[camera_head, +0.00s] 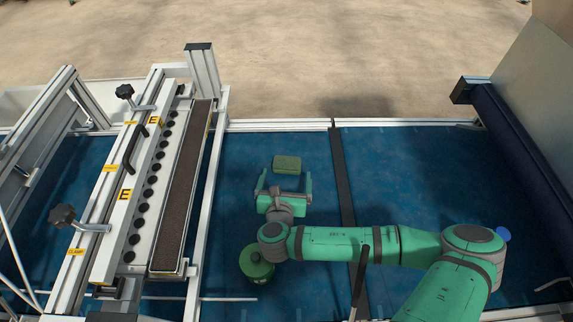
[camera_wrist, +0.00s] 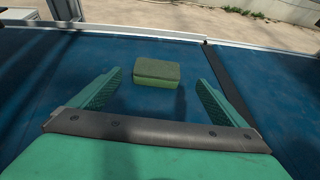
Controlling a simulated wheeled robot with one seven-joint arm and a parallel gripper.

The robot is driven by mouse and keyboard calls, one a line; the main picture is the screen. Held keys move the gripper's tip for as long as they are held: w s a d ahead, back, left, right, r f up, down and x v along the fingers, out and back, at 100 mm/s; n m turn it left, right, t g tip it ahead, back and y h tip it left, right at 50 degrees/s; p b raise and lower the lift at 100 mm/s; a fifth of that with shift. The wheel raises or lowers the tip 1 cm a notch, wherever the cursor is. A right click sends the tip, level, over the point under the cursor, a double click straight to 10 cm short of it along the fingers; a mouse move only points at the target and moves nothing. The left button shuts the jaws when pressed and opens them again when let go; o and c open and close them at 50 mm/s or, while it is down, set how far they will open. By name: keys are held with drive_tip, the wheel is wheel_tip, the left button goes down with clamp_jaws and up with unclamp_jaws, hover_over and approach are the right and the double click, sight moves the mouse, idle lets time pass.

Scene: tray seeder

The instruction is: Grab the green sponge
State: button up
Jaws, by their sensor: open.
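The green sponge (camera_head: 287,164) lies flat on the blue surface near its far edge in the head view. In the wrist view the sponge (camera_wrist: 156,73) is a small block, lighter green on its side, a little beyond the fingertips and roughly midway between them. My gripper (camera_head: 284,180) is open and empty, just on the near side of the sponge. Its two green fingers (camera_wrist: 157,80) point toward the sponge and are apart from it, with a gap on each side. Nothing hides the sponge in either view.
A seeder frame (camera_head: 150,180) with black knobs and a brown strip stands to the left. A dark strip (camera_head: 343,180) crosses the blue surface (camera_head: 410,180) right of the sponge. A metal rail (camera_head: 270,125) runs along the far edge. A dark roller (camera_head: 510,140) is at the right.

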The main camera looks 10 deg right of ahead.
sight(286, 162)
drive_tip(key=shift+a+x, duration=0.1)
drive_tip(key=shift+x, duration=1.7)
drive_tip(key=shift+a+x, duration=0.15)
drive_tip(key=shift+x, duration=1.65)
drive_tip(key=shift+w, duration=0.15)
drive_tip(key=c, duration=1.1)
drive_tip(key=shift+d, duration=0.15)
drive_tip(key=shift+a, duration=0.3)
drive_tip(key=shift+r, duration=0.15)
